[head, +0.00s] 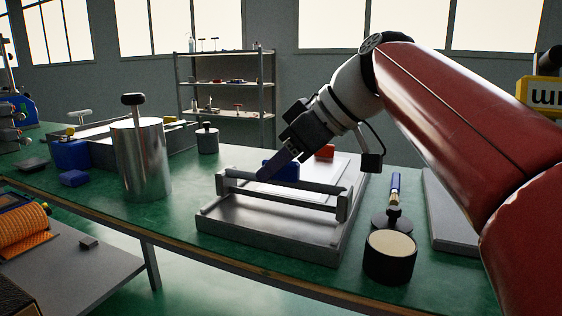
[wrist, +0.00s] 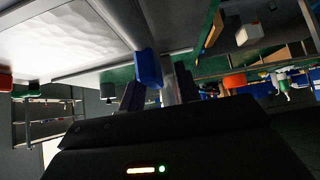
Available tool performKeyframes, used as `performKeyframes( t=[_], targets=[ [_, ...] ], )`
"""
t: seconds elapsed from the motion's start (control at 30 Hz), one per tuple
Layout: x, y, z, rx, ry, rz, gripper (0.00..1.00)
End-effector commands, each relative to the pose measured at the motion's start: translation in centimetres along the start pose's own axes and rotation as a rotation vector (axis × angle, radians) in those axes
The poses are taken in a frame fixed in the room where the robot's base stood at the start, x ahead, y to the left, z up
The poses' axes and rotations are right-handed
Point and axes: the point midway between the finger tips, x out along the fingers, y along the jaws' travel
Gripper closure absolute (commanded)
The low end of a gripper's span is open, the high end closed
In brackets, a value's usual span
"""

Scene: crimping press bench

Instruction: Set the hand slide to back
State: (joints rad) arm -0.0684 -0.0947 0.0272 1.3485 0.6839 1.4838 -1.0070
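A steel fixture (head: 270,232) with a raised crossbar (head: 312,186) stands on the green bench in the head view. A blue block (head: 290,170), which looks like the hand slide's grip, sits at the crossbar, partly hidden by my gripper. My gripper (head: 267,174) reaches down from the right to the crossbar beside the block. In the wrist view the blue block (wrist: 148,68) shows just beyond my gripper (wrist: 158,92). The two dark fingers stand apart there, with the bar between them. I cannot tell whether a finger touches the block.
A red block (head: 325,151) is behind the fixture. A metal cylinder (head: 142,165) with a knob stands to the left. A dark round pot (head: 389,262) and a blue-handled tool (head: 395,188) stand close on the right. A grey plate (head: 448,222) lies farther right.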

Motion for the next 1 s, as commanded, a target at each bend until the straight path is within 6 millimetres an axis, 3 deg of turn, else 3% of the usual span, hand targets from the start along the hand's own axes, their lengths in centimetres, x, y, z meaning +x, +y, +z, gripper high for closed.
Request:
performKeyframes(
  t=[0.37, 0.73, 1.0],
  targets=[
    [-0.5, 0.2, 0.0, 0.002, 0.001, 0.006, 0.62],
    [-6.4, 0.2, -0.1, 0.002, 0.002, 0.006, 0.62],
    [-7.8, 0.1, 0.0, 0.0, 0.001, 0.003, 0.62]
  ],
)
